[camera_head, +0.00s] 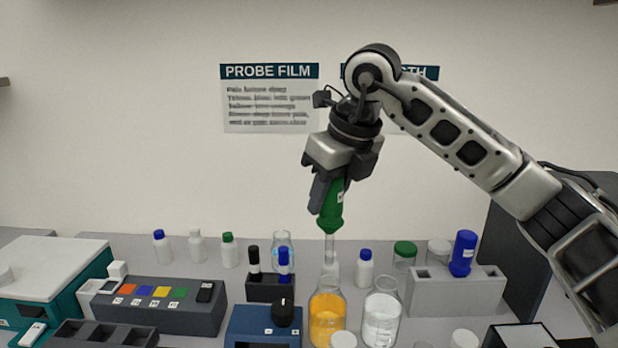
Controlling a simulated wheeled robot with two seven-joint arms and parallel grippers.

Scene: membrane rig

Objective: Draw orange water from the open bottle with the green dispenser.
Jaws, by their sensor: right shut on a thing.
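My right gripper (327,192) is shut on the green dispenser (332,208) and holds it almost upright, tip down. A clear tube (329,247) extends down from the dispenser. The open bottle of orange water (327,322) stands on the bench below it. The tube's lower end is above or near the bottle's mouth; I cannot tell whether it is inside. A bottle of clear liquid (381,318) stands just right of the orange one. My left gripper is not in view.
A blue device with a black knob (263,328) stands left of the orange bottle. A grey rack (455,292) with a blue dispenser (463,252) is at the right. Small capped bottles (228,250) line the back. A grey box with coloured buttons (160,307) is at the left.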

